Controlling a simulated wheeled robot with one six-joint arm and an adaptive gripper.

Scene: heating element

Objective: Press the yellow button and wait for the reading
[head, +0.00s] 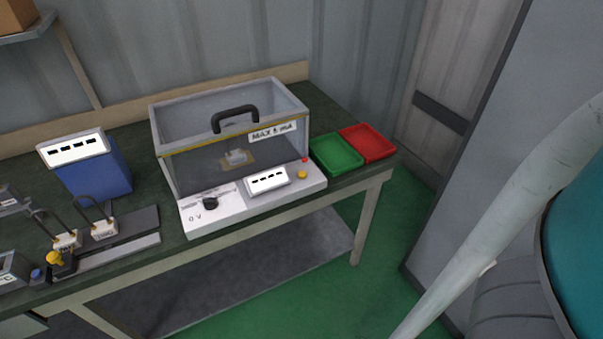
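The yellow button (301,174) sits on the front panel of a test box (195,218), near the panel's right end. A small red spot (305,159) shows just behind it. A white display (267,180) left of the button shows several dark marks, too small to read. The box's clear cover (185,118) looks closed, with a black handle (235,119). A small pale part (236,157) lies inside on a tan patch. A black knob (210,204) is on the panel's left, by "0 V". My gripper is not in view.
A green tray (335,155) and a red tray (369,143) sit right of the box. A blue device with a white display (95,172) and padlock-like parts (103,230) stand left. A yellow-topped item (57,260) is at the bench's (150,200) front left. Green floor (378,270) is clear.

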